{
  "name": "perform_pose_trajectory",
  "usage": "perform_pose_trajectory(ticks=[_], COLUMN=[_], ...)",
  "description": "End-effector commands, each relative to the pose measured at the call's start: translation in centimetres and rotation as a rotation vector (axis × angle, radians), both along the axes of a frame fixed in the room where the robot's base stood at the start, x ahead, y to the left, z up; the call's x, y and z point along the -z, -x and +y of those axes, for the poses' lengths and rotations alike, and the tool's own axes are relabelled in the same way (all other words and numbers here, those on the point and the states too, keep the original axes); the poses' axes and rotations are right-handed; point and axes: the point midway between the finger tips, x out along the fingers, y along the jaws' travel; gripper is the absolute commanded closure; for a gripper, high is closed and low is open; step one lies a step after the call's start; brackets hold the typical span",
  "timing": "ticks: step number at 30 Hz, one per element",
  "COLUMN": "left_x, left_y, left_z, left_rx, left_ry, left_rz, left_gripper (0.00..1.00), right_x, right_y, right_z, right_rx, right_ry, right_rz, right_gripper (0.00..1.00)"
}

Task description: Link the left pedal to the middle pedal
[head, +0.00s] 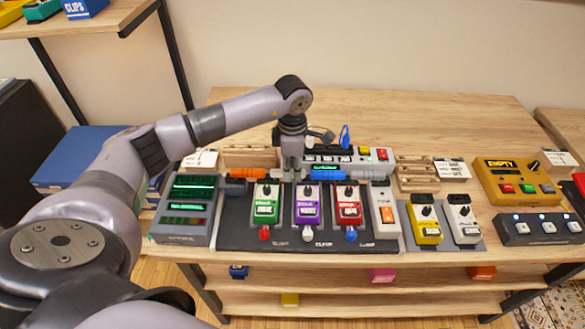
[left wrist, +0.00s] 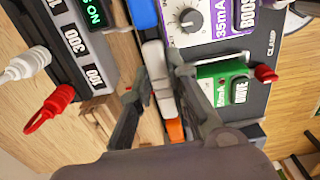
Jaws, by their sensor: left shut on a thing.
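The left pedal is green (head: 264,206), the middle pedal purple (head: 307,204), and a red pedal (head: 348,206) stands right of them on a black board (head: 285,243). My left gripper (head: 291,174) is behind the green and purple pedals. It is shut on the light grey middle of a link piece (left wrist: 155,60). The piece's orange end (head: 250,173) points left and its blue end (head: 330,173) points right. In the left wrist view the green pedal (left wrist: 222,88) and purple pedal (left wrist: 200,22) lie close beside the fingers. Whether the ends touch the pedals is hidden.
A meter box (head: 188,208) stands left of the board. A white switch box (head: 384,212) is at its right, then yellow (head: 425,220) and white (head: 463,218) pedals. A power strip (head: 350,160) lies behind.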

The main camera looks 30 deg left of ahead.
Motion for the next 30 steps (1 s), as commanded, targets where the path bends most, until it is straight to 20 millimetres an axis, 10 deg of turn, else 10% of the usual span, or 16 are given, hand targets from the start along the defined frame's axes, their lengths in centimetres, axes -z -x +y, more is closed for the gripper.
perform_pose_trajectory(ticks=[26,27,30], left_x=[0.1,0.09,0.1], left_y=[-0.04,-0.04,-0.03], left_z=[0.01,0.01,0.01], left_rx=[0.0,0.0,0.0], left_ry=[0.0,0.0,0.0], left_rz=[-0.001,-0.001,-0.001], left_gripper=[1.0,0.82,0.75], right_x=[0.35,0.35,0.35], right_y=[-0.02,-0.02,-0.02], right_z=[-0.33,-0.33,-0.33], right_rx=[-0.001,-0.001,-0.001], right_ry=[0.004,0.004,0.004], right_rz=[0.0,0.0,0.0], right_gripper=[0.0,0.0,0.0])
